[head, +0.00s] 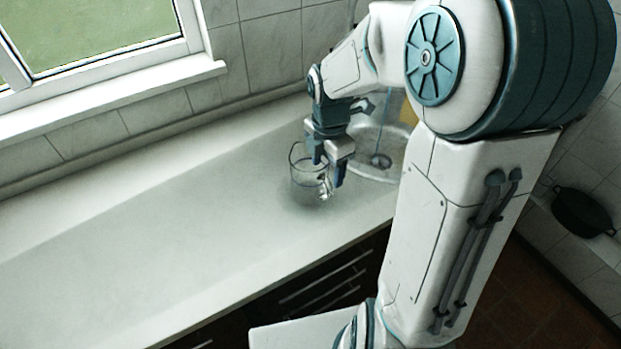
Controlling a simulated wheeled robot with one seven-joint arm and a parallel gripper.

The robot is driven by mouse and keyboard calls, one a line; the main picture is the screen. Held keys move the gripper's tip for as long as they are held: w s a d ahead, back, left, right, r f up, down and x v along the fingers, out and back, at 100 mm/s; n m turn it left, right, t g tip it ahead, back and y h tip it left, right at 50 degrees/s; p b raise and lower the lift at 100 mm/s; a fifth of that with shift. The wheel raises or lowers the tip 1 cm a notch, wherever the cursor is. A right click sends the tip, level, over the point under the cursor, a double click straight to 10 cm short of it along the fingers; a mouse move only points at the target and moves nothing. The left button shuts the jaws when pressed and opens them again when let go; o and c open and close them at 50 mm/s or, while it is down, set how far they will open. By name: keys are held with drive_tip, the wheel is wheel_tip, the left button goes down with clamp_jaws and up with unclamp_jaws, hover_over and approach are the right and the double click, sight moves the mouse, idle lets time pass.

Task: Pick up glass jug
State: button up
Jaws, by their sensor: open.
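A clear glass jug (301,176) stands upright on the pale countertop (150,235), just left of the round sink. My gripper (327,179) points down at the right side of the jug, in front of part of it. Its fingers are open and apart, at about the height of the jug's upper half. Something clear and shiny, perhaps the jug's handle, shows below and between the fingers. I cannot tell whether a finger touches the glass.
A round sink (392,137) is sunk in the counter to the right, partly hidden by my arm. A tiled wall and a window (90,30) with a sill (120,95) run behind. A dark pot (582,212) sits at far right. The counter's left part is clear.

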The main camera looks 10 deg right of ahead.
hover_over(326, 190)
drive_tip(key=s+a, duration=0.1)
drive_tip(key=s, duration=0.3)
wheel_tip(326, 190, down, 9)
drive_tip(key=shift+a+r, duration=0.1)
drive_tip(key=shift+r, duration=0.1)
drive_tip(key=shift+c, duration=0.2)
clamp_jaws()
